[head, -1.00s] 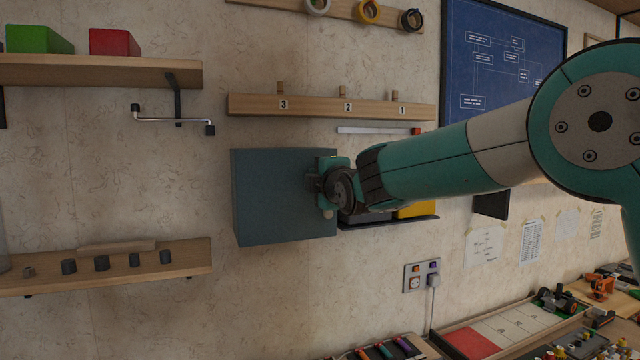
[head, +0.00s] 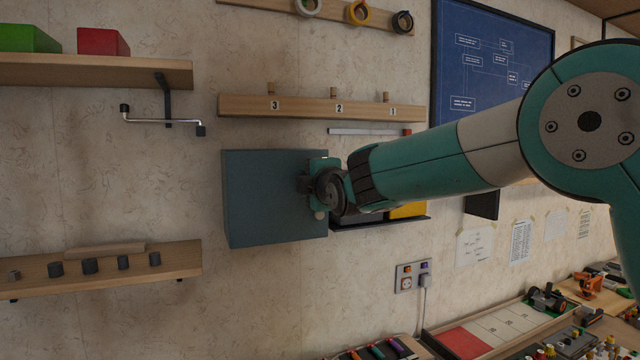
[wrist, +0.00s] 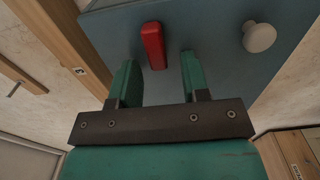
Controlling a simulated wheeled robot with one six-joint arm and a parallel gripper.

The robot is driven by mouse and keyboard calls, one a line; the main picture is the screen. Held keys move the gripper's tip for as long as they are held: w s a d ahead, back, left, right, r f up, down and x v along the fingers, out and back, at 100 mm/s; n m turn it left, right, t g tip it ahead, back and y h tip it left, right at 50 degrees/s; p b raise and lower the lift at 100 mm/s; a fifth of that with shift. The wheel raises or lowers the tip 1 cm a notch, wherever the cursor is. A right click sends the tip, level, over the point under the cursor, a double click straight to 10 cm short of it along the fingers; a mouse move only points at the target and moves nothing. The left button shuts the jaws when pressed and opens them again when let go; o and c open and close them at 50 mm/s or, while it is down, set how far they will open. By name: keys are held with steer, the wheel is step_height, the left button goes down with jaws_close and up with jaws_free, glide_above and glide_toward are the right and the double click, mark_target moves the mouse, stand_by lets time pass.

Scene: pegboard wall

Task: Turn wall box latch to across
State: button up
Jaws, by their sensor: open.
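The wall box (head: 270,200) is a blue-grey box on the wall, left of my wrist in the head view; its door face (wrist: 210,45) fills the upper part of the wrist view. The red latch (wrist: 153,45) is a short bar on that face, lying nearly along the fingers' direction in the wrist view. A pale round knob (wrist: 259,37) sits to its right. My gripper (wrist: 157,72) is open, with one green finger on each side of the latch's near end and gaps on both sides. In the head view my gripper (head: 312,188) is at the box's right side and the latch is hidden.
A wooden rail (head: 320,107) with numbered pegs runs above the box. A dark shelf (head: 385,223) with a yellow bin (head: 408,210) is close on the right, behind my arm. Shelves stand to the left. The wall below the box is clear.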

steer(key=b+v, duration=0.6)
steer(key=v, duration=1.1)
steer(key=shift+d, duration=0.15)
steer(key=s+d+f+m+g, duration=0.1)
steer(key=s+f+m+g, duration=0.35)
steer(key=f, duration=0.55)
steer(key=s+d+f+m+g, duration=0.1)
steer(key=s+f+m+g, duration=0.2)
steer(key=s, duration=0.5)
steer(key=s+d+f+m+g, duration=0.1)
steer(key=s+f+m+g, duration=0.2)
steer(key=s+f+g, duration=0.2)
steer(key=s+d+f+m+g+h, duration=0.1)
steer(key=s+d+f+m+g, duration=0.1)
steer(key=s+f+m+g, duration=0.2)
steer(key=s+f, duration=0.3)
steer(key=s, duration=0.3)
steer(key=shift+s+f+g, duration=0.2)
steer(key=shift+s+g, duration=0.15)
steer(key=shift+s, duration=0.05)
